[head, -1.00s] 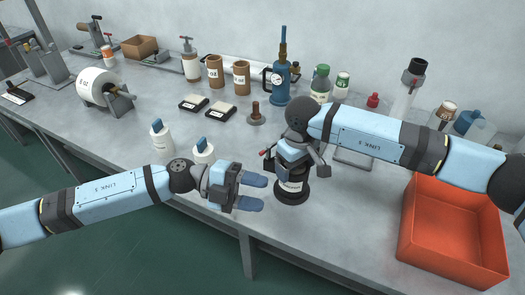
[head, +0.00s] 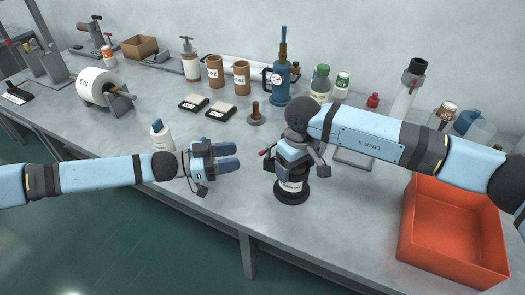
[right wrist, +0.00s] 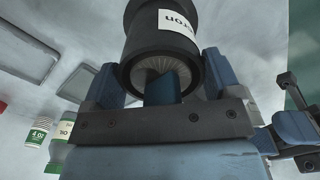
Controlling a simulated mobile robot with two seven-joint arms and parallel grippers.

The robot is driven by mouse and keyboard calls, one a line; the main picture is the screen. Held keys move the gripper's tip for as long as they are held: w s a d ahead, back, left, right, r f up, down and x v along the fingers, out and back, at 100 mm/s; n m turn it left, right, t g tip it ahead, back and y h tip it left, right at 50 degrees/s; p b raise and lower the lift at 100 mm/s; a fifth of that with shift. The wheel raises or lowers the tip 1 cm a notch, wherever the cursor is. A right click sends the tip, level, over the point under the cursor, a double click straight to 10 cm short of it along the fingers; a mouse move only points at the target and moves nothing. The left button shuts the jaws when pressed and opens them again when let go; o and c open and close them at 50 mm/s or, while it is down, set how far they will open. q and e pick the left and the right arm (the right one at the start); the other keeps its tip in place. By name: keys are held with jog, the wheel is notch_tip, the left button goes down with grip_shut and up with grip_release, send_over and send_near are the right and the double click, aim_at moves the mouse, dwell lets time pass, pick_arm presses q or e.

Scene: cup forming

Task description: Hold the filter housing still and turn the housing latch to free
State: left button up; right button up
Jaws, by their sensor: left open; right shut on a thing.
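The filter housing (head: 291,190), a black cylinder with a white label and a wide dark base, stands upright on the bench in the head view. My right gripper (head: 291,165) is shut on its upper part from above. In the right wrist view the housing (right wrist: 165,40) sits between the two blue fingers, with a blue tab inside its round opening. A small red-tipped lever (head: 266,152) shows left of my right gripper; I cannot tell whether it is the latch. My left gripper (head: 230,156) is open and empty, left of the housing and apart from it.
An orange bin (head: 420,245) is at the right front. A white bottle with a blue top (head: 160,138) stands behind my left arm. A stand with a brown knob (head: 256,115) and a blue gauge pump (head: 282,85) are behind the housing. Bench between left gripper and housing is clear.

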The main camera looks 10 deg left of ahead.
aim_at(267, 151)
pick_arm(q)
jog(key=x, duration=0.8)
jog(key=shift+w+d, duration=0.1)
jog(key=shift+d, duration=0.1)
